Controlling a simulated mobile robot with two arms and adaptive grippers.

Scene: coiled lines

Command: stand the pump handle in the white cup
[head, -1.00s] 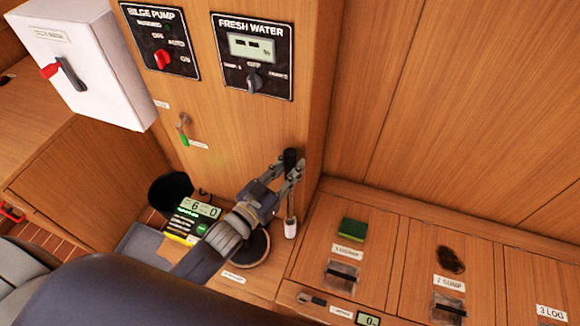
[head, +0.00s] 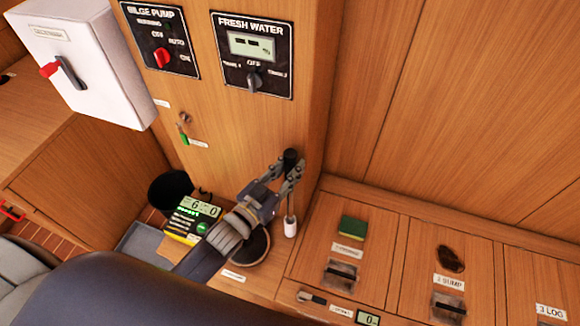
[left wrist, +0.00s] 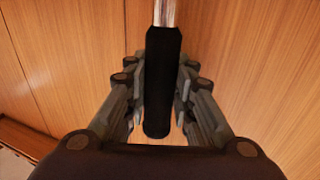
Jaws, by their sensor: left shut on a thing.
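The pump handle has a black grip (head: 290,158) and a thin metal rod (head: 290,204). My left gripper (head: 285,172) is shut on the black grip, and the handle stands close to upright with its rod pointing down. The white cup (head: 290,229) is small and sits on the wooden ledge beside the column. The rod's lower end meets the cup's mouth; how deep it goes is hidden. In the left wrist view the fingers lie on both sides of the black grip (left wrist: 162,85), with the rod (left wrist: 164,12) beyond it. My right gripper is not in view.
A wooden column with a bilge pump panel (head: 160,42) and a fresh water panel (head: 252,55) rises behind the gripper. A green sponge (head: 352,228) lies on the bench right of the cup.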

